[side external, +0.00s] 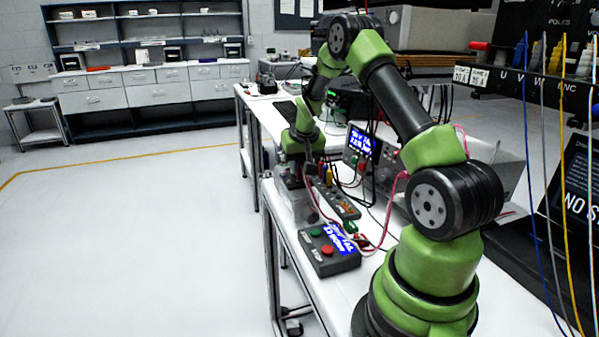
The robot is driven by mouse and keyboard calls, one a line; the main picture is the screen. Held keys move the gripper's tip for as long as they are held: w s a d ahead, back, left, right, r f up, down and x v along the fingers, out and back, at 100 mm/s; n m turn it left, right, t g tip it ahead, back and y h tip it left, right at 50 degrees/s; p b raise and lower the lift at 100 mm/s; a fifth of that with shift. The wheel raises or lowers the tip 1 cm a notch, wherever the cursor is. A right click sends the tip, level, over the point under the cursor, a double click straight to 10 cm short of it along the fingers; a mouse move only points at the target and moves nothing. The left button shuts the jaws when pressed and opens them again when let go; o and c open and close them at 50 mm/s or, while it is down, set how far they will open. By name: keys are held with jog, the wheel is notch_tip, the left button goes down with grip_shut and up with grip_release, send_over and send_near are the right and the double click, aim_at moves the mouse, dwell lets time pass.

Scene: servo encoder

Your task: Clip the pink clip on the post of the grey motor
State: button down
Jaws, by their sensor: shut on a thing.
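My gripper (309,171) points down at the end of the green arm, over the near-left edge of the bench. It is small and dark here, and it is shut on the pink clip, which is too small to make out. A pink lead (384,228) runs from the bench equipment and loops up toward the fingers. A grey block, apparently the grey motor (302,207), sits at the bench edge just below the gripper. Its post cannot be made out, nor whether the clip touches it.
A control box (330,250) with red and green buttons and a blue display stands in front on the white bench. A handheld meter (335,201) lies behind it. A unit with a blue screen (362,143) stands farther back. Hanging coloured leads (545,170) are at right.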

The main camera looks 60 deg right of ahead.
jog(key=shift+r, duration=2.15)
jog(key=shift+w+a+f, duration=0.3)
jog(key=shift+f, duration=0.5)
jog(key=shift+w+a+f, duration=0.3)
jog(key=shift+f, duration=0.45)
jog(key=shift+w+a+f, duration=0.3)
jog(key=shift+f, duration=0.5)
jog(key=shift+f, duration=0.2)
jog(key=c, duration=1)
grip_release()
